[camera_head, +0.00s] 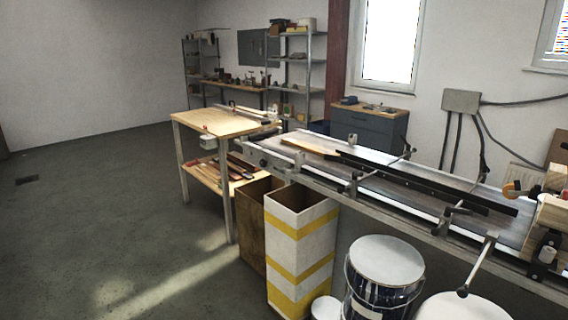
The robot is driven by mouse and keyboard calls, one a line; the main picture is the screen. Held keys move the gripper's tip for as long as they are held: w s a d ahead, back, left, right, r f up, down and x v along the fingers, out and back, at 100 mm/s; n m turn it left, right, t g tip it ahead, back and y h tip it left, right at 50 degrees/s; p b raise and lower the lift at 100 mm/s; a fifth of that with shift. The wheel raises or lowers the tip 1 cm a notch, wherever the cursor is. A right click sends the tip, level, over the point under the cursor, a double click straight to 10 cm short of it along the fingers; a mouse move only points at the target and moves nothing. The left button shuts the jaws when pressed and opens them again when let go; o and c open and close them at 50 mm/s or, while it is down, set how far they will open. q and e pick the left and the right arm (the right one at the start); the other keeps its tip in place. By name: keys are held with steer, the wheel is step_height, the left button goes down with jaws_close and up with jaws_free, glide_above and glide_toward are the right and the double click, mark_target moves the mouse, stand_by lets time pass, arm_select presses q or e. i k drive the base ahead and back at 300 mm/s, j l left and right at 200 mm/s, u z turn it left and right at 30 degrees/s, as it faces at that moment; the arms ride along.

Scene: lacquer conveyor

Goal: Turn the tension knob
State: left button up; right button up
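The conveyor (400,187) runs from the centre to the right edge, with a dark guide rail above its grey belt. I cannot tell for certain which part is the tension knob. A small dark round part (263,162) sits on the conveyor's near side at its left end. A dark knob (463,292) caps a metal rod that sticks out from the near rail at the right. An orange round part (512,189) shows on the machine at the right edge. Neither of my grippers is in view.
A wooden worktable (205,122) stands at the conveyor's left end. A yellow-striped bin (300,255), a brown box (255,240) and a lidded bucket (385,260) stand before the conveyor. A grey cabinet (370,130) is behind it. The floor (110,220) at left is clear.

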mark_target(263, 162)
steer(key=i+j+z, duration=0.1)
steer(key=i+j, duration=0.4)
steer(key=i, duration=0.2)
steer(key=z, duration=0.35)
steer(key=i+j+z, duration=0.25)
steer(key=z, duration=0.15)
steer(key=i+j+z, duration=0.45)
